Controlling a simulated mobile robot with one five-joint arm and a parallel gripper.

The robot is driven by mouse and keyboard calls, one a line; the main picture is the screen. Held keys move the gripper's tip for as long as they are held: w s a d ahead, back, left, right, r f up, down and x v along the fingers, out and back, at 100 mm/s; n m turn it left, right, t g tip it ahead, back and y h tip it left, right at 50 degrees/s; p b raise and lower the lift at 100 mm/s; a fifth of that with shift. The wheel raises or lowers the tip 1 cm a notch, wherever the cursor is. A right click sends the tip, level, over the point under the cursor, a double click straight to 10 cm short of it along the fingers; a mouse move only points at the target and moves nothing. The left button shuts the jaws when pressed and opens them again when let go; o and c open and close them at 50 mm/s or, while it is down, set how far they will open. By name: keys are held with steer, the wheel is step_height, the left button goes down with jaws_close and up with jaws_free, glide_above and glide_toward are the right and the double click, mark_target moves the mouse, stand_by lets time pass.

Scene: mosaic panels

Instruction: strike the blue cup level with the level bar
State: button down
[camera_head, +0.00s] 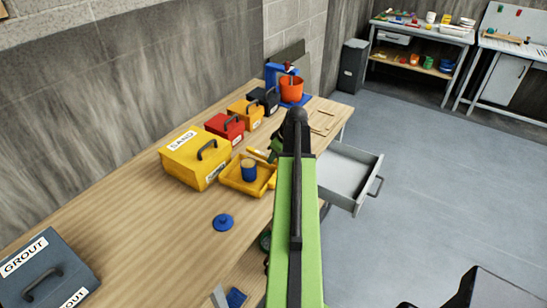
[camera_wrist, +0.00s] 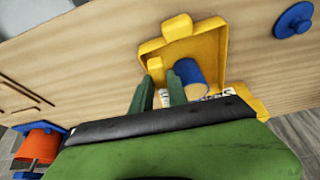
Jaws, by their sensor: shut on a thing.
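The blue cup (camera_head: 249,173) stands upright in a shallow yellow tray (camera_head: 232,187) on the bench. Its top looks tan, but how high the filling stands is too small to tell. In the wrist view the cup (camera_wrist: 188,70) is just right of my fingertips, inside the tray (camera_wrist: 150,48). My gripper (camera_wrist: 160,88) is shut on a slim pale-yellow bar, likely the level bar (camera_wrist: 156,66), mostly hidden by the fingers. In the head view a pale bar (camera_head: 258,153) shows beyond the cup, beside my gripper (camera_head: 275,150). It looks apart from the cup, though contact is unclear.
A yellow SAND box (camera_head: 190,165) stands left of the tray, with red (camera_head: 224,127) and other boxes behind. A round blue lid (camera_head: 223,222) lies in front. A GROUT box (camera_head: 45,270) is at the near left. An open drawer (camera_head: 345,175) juts out right.

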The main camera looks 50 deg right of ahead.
steer(key=shift+a, duration=5.55)
steer(key=shift+s+d+r+p, duration=0.1)
steer(key=shift+s+r+p, duration=0.05)
steer(key=shift+r+p, duration=1.35)
steer(key=shift+s+r+p, duration=0.1)
steer(key=shift+r+p, duration=1.25)
steer(key=shift+p, duration=0.25)
